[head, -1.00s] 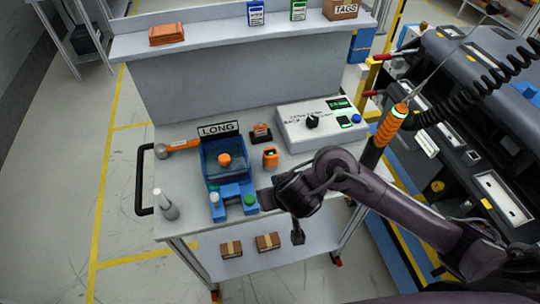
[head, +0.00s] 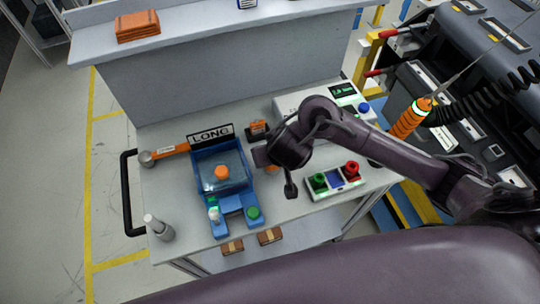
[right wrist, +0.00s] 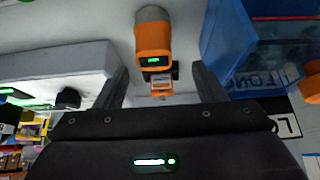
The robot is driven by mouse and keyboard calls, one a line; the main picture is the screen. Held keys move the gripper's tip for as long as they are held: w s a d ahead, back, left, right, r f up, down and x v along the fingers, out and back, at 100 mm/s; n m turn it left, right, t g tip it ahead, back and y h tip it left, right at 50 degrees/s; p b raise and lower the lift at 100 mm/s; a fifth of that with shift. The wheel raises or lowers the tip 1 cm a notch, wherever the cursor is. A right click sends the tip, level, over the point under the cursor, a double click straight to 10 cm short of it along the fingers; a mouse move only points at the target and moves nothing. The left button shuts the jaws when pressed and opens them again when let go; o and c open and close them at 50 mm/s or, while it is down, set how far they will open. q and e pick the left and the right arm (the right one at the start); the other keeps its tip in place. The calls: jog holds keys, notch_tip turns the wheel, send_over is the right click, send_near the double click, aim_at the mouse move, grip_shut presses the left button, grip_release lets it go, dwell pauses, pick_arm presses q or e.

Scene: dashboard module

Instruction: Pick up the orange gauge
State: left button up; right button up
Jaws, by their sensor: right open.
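The orange gauge (right wrist: 153,42), a small orange device with a green-lit display and a grey end, is on the grey worktop in the right wrist view. In the head view my right gripper (head: 258,155) is over the worktop, right of the blue fixture. Nothing is held in it. My left gripper is not in view.
A blue fixture (head: 198,188) with an orange knob stands left of the gripper, by the LONG sign (head: 210,134). A white control box (head: 290,104) is behind the arm. A button box (head: 335,181) is at right. An orange-handled hammer (head: 168,153) lies at left.

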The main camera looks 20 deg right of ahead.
jog(key=shift+w+d+f+b, duration=0.1)
jog(key=shift+w+f+b, duration=0.1)
jog(key=shift+f+b, duration=0.55)
jog(key=b+x, duration=0.1)
jog(key=x, duration=0.1)
jog(key=b+x, duration=0.1)
jog(key=x, duration=0.1)
jog(key=shift+s+d+f, duration=0.1)
jog(key=shift+d+f, duration=0.05)
jog(key=shift+d, duration=0.1)
jog(key=shift+w+f, duration=0.2)
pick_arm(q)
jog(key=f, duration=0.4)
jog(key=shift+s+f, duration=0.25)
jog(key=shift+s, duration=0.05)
pick_arm(e)
jog(key=c, duration=1.1)
